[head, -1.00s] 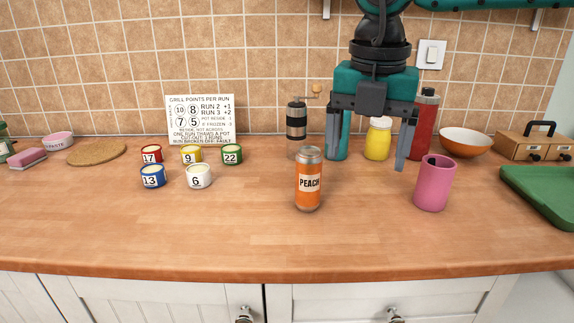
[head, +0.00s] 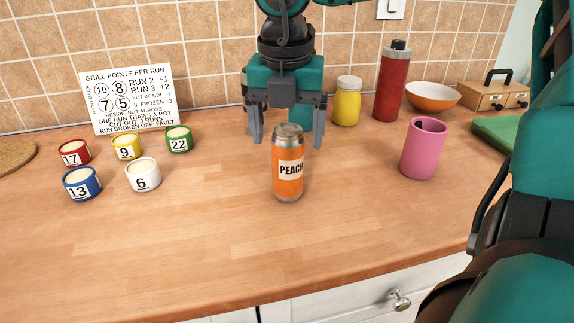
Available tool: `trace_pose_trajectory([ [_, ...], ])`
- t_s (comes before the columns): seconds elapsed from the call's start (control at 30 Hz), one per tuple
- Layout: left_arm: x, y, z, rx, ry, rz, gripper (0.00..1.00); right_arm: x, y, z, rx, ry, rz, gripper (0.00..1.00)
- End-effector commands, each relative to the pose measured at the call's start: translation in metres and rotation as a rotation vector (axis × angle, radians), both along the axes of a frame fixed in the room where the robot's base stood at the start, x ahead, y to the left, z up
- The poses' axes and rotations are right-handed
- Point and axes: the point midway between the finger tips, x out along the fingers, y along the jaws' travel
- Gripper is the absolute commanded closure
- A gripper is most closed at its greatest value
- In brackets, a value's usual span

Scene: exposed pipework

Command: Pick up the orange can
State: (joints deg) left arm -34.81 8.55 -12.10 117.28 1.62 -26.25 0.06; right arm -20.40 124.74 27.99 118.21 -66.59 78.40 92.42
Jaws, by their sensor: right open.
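The orange can (head: 288,176), labelled PEACH with a silver top, stands upright on the wooden counter in the head view. My right gripper (head: 288,141) hangs pointing down at the can's top end, open. Its two grey fingers show to the left and right of the can's top, with gaps on both sides. The can covers part of the space between the fingers, and the gripper appears at or just behind the can. Nothing is held. My left gripper is not in view.
Several numbered pots, including the white pot 6 (head: 143,175), stand left of the can. A pink cup (head: 424,148) stands to the right. Behind are a yellow jar (head: 347,103), a red bottle (head: 391,85) and an orange bowl (head: 432,97). The counter's front (head: 200,270) is clear.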

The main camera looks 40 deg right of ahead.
Motion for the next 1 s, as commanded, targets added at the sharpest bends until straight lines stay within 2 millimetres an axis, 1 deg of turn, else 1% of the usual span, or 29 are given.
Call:
trace_pose_trajectory([
  [0.17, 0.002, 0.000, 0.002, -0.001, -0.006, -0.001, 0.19, 0.001, -0.002, -0.013, 0.001, 0.002, 0.001, 0.14],
  [0.3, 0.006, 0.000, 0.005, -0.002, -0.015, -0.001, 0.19, 0.003, -0.005, -0.034, 0.003, 0.005, -0.001, 0.14],
  [0.43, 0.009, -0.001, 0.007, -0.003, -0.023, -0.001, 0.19, 0.004, -0.007, -0.051, 0.002, 0.003, 0.000, 0.14],
  [0.57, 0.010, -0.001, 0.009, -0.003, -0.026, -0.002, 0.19, 0.005, -0.008, -0.057, 0.001, -0.001, -0.001, 0.14],
  [0.77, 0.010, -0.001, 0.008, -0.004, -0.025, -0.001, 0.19, 0.005, -0.008, -0.057, 0.000, -0.001, -0.001, 0.14],
  [1.0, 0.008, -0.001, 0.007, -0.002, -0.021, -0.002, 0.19, 0.005, -0.008, -0.057, 0.000, -0.001, -0.001, 0.37],
])
